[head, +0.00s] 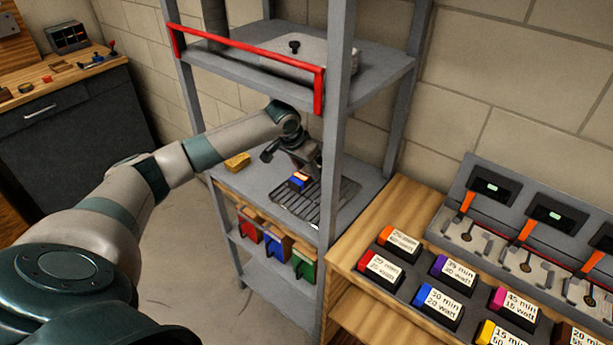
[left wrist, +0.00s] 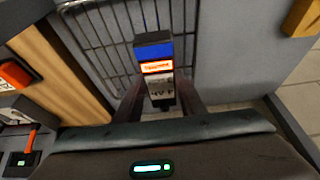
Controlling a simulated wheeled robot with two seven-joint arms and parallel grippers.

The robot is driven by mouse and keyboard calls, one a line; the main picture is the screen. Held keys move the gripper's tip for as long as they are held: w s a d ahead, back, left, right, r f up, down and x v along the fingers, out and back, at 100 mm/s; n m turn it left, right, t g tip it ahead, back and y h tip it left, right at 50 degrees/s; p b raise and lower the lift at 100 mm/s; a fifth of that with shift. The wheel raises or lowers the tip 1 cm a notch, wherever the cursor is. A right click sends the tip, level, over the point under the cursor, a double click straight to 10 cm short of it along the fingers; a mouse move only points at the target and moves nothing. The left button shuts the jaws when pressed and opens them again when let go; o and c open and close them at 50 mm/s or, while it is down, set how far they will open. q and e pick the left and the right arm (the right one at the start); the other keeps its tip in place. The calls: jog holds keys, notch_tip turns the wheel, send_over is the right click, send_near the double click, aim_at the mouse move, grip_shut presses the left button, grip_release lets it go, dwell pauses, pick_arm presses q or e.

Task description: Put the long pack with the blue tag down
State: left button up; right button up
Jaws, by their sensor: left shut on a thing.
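The long pack with the blue tag (head: 299,180) is dark, with a blue end and an orange-lit label. It also shows in the left wrist view (left wrist: 155,52), between my fingers. My left gripper (head: 305,168) is shut on it, pointing down over the black wire rack (head: 338,200) on the middle shelf. The rack's bars also show in the left wrist view (left wrist: 88,30). I cannot tell whether the pack touches the rack. My fingers and wrist hide part of the pack. My right gripper is not in view.
Grey shelf posts (head: 338,130) and a red rail (head: 250,52) frame the shelf. A yellow block (head: 237,162) lies left of the rack. Red, blue and green bins (head: 303,262) hang below. A wooden bench (head: 380,225) at right holds several labelled packs and a charger station (head: 530,215).

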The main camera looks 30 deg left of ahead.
aim_at(305, 173)
pick_arm(q)
notch_tip(305, 173, down, 2)
jog(key=shift+f+p, duration=0.25)
jog(key=shift+p, duration=0.55)
jog(key=shift+f, duration=0.3)
jog(key=o, duration=1.3)
jog(key=shift+f, duration=0.15)
